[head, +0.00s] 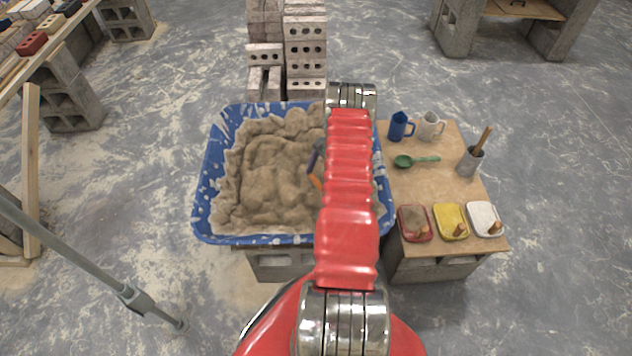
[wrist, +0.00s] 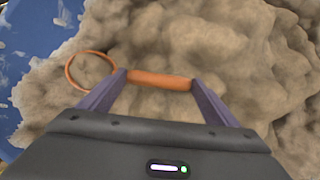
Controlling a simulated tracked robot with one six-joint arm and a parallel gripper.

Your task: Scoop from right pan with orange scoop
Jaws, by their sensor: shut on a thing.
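The blue tub (head: 203,190) is a wide, splattered pan filled with lumpy tan mortar (head: 268,170); it is the only large pan in view. My gripper (wrist: 158,77) is over the mortar, its purple fingers shut on the orange handle of the scoop (wrist: 165,82). The scoop's round orange rim shows left of the fingers in the wrist view. Tan mortar colour fills the ring; I cannot tell whether it lies in the scoop or behind it. In the head view my red arm covers the tub's right part, and a bit of orange scoop (head: 316,181) shows beside it.
A wooden board (head: 430,185) on blocks at right carries a blue jug (head: 400,126), a white jug (head: 431,125), a green scoop (head: 404,161), a grey cup (head: 470,162) and red, yellow and white trays (head: 415,222). Blocks (head: 305,50) stand behind the tub. A grey pole (head: 130,296) is at left.

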